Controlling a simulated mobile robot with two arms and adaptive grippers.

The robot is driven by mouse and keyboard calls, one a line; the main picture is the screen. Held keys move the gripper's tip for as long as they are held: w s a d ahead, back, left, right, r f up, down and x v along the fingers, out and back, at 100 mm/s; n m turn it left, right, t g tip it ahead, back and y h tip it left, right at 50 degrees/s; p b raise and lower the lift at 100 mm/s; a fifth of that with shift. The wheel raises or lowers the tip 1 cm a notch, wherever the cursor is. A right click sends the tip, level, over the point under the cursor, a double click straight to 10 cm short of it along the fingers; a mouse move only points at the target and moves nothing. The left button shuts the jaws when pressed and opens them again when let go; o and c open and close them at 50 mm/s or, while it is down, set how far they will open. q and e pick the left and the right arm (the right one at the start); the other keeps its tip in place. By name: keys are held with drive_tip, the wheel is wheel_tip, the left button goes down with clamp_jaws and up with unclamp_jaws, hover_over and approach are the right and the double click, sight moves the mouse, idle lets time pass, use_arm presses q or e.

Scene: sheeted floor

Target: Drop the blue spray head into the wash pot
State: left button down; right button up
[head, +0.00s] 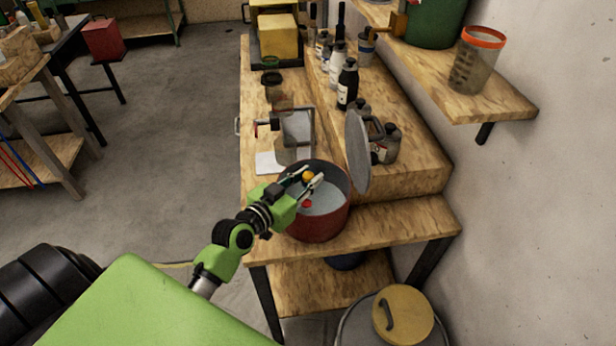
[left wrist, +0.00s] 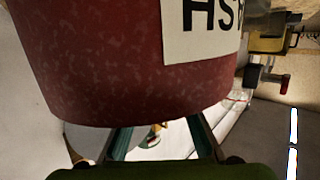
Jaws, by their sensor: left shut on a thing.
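The wash pot (head: 318,226) is a dark red, open round pot on the wooden bench in the head view. A small orange thing shows by the fingertips and a small red thing lies lower inside the pot. My right gripper is not in view.
A grey lid (head: 357,152) stands upright at the pot's right rim. Bottles (head: 347,84) and a jug (head: 386,146) stand on the raised shelf behind. A metal frame (head: 297,126) and white sheet (head: 268,163) are beyond the pot.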

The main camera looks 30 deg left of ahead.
use_arm(q)
drive_tip(key=shift+r, duration=0.1)
drive_tip(key=c, duration=1.7)
unclamp_jaws()
drive_tip(key=shift+s, duration=0.25)
drive_tip(key=v, duration=1.1)
drive_tip(key=shift+s, duration=0.3)
